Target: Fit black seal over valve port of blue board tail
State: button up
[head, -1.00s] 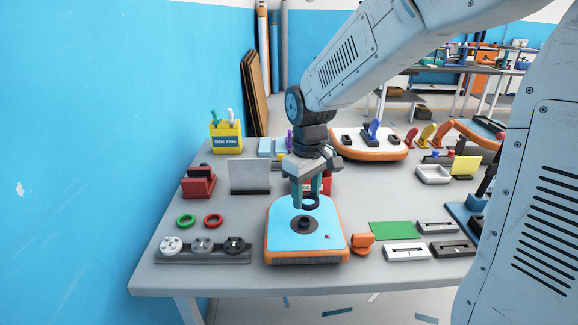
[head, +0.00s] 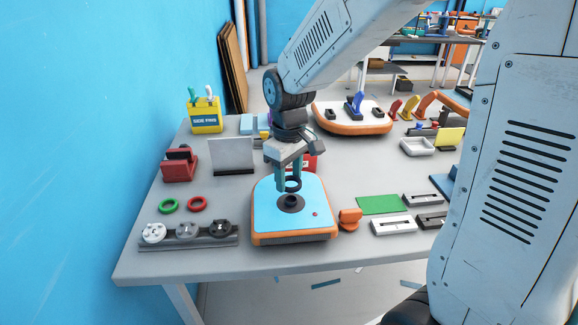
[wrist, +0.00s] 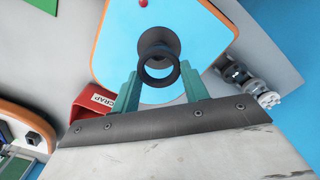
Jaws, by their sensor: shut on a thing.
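The blue board tail (head: 268,221), with an orange rim, lies flat on the grey table. Its dark round valve port (head: 291,204) stands near the middle of the blue top. My gripper (head: 289,186) is shut on the black seal (head: 294,184), a ring held above the board, just behind the port in the head view. In the wrist view, the seal (wrist: 159,83) sits between the green fingertips (wrist: 161,79) and partly overlaps the valve port (wrist: 155,38). The seal looks apart from the port; the exact gap is hard to tell.
Green (head: 168,205) and red (head: 197,204) rings lie left of the board, behind a rack of round valve caps (head: 188,233). An orange part (head: 350,218) stands close at the board's right. A red bin (head: 304,162) stands behind my gripper.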

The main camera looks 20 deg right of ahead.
aim_at(289, 202)
jog(key=shift+f, duration=1.4)
jog(key=shift+f, duration=1.2)
jog(key=o, duration=1)
jog(key=shift+o, duration=0.2)
notch_tip(289, 202, up, 8)
jog(key=shift+f, duration=0.15)
